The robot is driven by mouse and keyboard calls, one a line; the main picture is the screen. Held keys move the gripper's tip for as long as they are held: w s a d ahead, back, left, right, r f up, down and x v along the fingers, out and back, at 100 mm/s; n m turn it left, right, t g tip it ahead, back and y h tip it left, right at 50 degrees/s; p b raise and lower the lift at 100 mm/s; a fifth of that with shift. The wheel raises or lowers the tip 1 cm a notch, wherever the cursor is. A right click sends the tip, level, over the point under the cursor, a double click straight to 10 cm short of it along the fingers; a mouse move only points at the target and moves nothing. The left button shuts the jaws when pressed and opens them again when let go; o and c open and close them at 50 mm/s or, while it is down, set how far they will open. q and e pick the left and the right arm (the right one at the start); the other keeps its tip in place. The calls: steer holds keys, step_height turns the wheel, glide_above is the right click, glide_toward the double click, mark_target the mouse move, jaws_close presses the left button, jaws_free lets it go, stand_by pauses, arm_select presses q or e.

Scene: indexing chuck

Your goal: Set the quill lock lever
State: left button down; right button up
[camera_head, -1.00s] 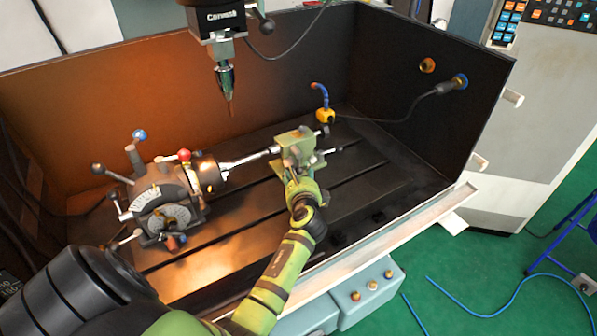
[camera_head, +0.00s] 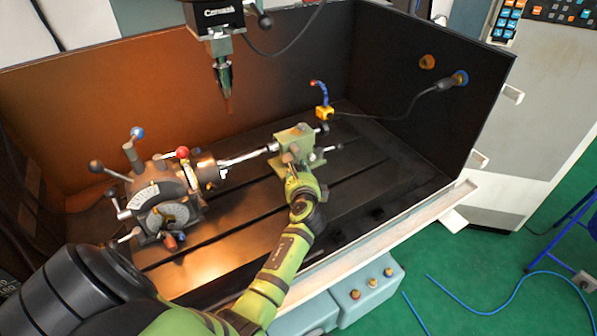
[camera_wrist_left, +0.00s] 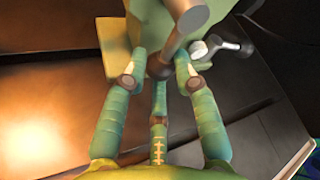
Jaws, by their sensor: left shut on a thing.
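The green tailstock (camera_head: 297,138) stands on the dark slotted table, in line with the chuck and the bar. The quill lock lever (camera_wrist_left: 178,35) is a grey-brown metal rod with a wide round end, on the near side of the tailstock. My left gripper (camera_head: 291,170) is at the tailstock's near face. In the left wrist view its fingers (camera_wrist_left: 160,72) are on both sides of the lever, shut on it. The lever's base lies partly hidden behind the fingertips. In the head view my gripper hides much of the lever. My right gripper is not in view.
The indexing head (camera_head: 160,195) with knobbed handles stands at left. The bar (camera_head: 245,156) runs from its chuck to the tailstock. A drill spindle (camera_head: 222,75) hangs above. A second small lever (camera_wrist_left: 230,46) is close to my fingers. The table front right is clear.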

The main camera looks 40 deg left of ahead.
arm_select(q)
steer(key=n+t+b, duration=0.1)
steer(key=b, duration=0.3)
steer(key=w+n+t+b, duration=0.1)
steer(key=n+b, duration=0.1)
steer(key=b, duration=0.2)
steer(key=w+n+t+y+b, duration=0.1)
steer(key=b, duration=0.3)
steer(key=shift+w+d+r+n, duration=0.15)
steer(key=shift+w+d+n, duration=0.05)
steer(key=shift+d+n, duration=0.1)
steer(key=shift+w+r+n+b, duration=0.15)
steer(key=shift+r+n+b, duration=0.25)
steer(key=shift+b, duration=0.2)
steer(key=shift+y, duration=0.3)
steer(key=c, duration=1)
jaws_free()
steer(key=shift+o, duration=0.2)
steer(key=shift+d+f, duration=0.1)
steer(key=shift+f, duration=0.05)
steer(key=shift+s+d+f, duration=0.1)
steer(key=shift+s+d, duration=0.1)
steer(key=shift+d, duration=0.05)
steer(key=v, duration=1.1)
steer(key=shift+s+a, duration=0.1)
steer(key=shift+s, duration=0.3)
